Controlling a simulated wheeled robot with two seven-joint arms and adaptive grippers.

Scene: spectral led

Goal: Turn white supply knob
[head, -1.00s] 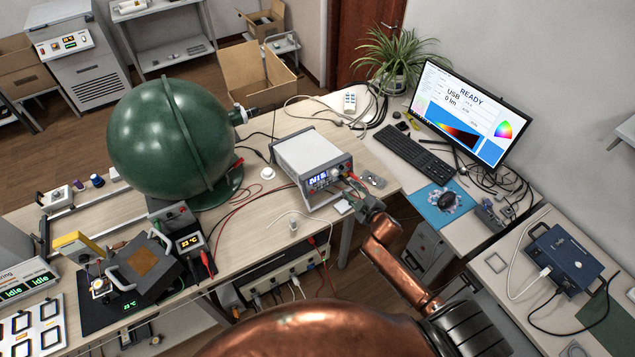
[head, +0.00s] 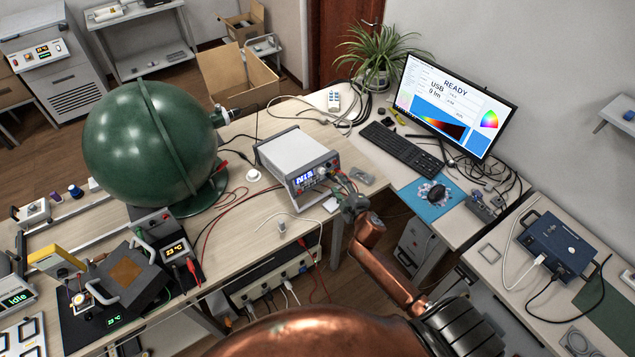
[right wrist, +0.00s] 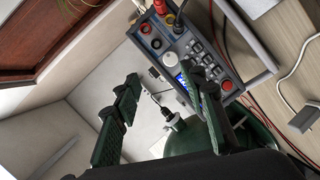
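The power supply (head: 296,158), a light grey box with a blue-lit display, stands on the wooden bench. Its white knob (head: 323,171) is on the front panel, right of the display. In the right wrist view the panel shows at an angle, and a pale round knob (right wrist: 156,43) sits near its edge. My right gripper (head: 354,204) is in front of and below the panel, apart from the knob. In the right wrist view its two dark fingers (right wrist: 166,84) are spread with nothing between them; one finger covers part of the panel. My left gripper is out of view.
Red and black leads (head: 240,193) plug into the panel and run over the bench. A green sphere (head: 148,143) stands left of the supply. A grey computer mouse-like object (head: 362,176) lies right of it. A keyboard (head: 402,148) and monitor (head: 455,105) are at the right.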

